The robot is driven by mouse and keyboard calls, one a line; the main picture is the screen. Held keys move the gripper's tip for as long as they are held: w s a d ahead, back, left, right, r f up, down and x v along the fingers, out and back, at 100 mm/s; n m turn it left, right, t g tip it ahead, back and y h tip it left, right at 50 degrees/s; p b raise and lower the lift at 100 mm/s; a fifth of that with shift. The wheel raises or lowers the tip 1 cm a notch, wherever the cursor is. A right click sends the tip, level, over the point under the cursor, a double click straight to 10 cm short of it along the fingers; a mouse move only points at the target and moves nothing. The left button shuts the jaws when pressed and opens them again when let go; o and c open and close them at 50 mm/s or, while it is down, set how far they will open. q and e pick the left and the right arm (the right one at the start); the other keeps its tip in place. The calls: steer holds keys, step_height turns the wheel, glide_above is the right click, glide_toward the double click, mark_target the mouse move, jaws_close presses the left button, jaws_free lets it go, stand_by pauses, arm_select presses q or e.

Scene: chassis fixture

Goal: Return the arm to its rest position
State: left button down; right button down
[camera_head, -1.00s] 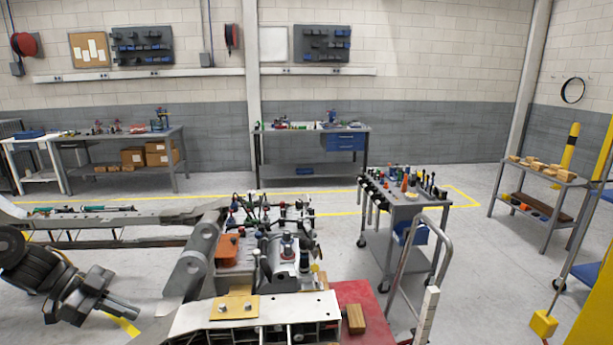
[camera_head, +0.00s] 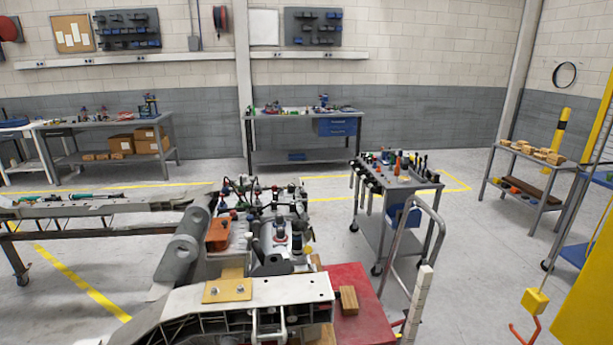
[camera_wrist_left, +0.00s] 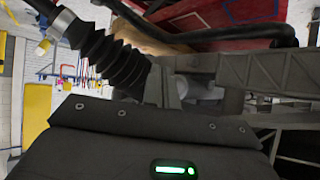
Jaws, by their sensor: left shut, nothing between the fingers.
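The body of my left gripper (camera_wrist_left: 150,130) fills the bottom of the left wrist view, dark with a small lit green indicator. It is shut and empty; its fingertips are hard to make out. A black ribbed bellows with a metal rod (camera_wrist_left: 110,58) lies beyond it at upper left. Grey frame parts (camera_wrist_left: 260,70) cross the view on the right. I cannot tell whether they touch the gripper. In the head view neither of my grippers shows. The chassis fixture stands in front, with a pale metal frame (camera_head: 275,292) and a long grey rail (camera_head: 130,210).
A red surface (camera_head: 362,310) with a wooden block (camera_head: 348,299) adjoins the frame. A tool cart (camera_head: 400,190) stands to its right. Benches line the wall. Floor is open between fixture and benches.

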arm_select(q)
steer(key=s+f+n+g+y, duration=0.1)
steer(key=s+f+n+y, duration=0.2)
steer(key=s+f, duration=1.15)
steer(key=s+d+f+n+g+y, duration=0.1)
steer(key=s+f, duration=0.4)
steer(key=s, duration=0.6)
steer(key=s+d+f+n+g+y+b, duration=0.1)
steer(key=s+f, duration=0.4)
steer(key=s, duration=0.7)
steer(key=s+d+f+n+g+y, duration=0.1)
steer(key=s+f+g, duration=0.3)
steer(key=s, duration=0.8)
step_height(320, 180, down, 2)
steer(key=shift+d+f+n+y+b, duration=0.15)
steer(key=shift+n+y+b, duration=0.3)
steer(key=shift+y, duration=0.45)
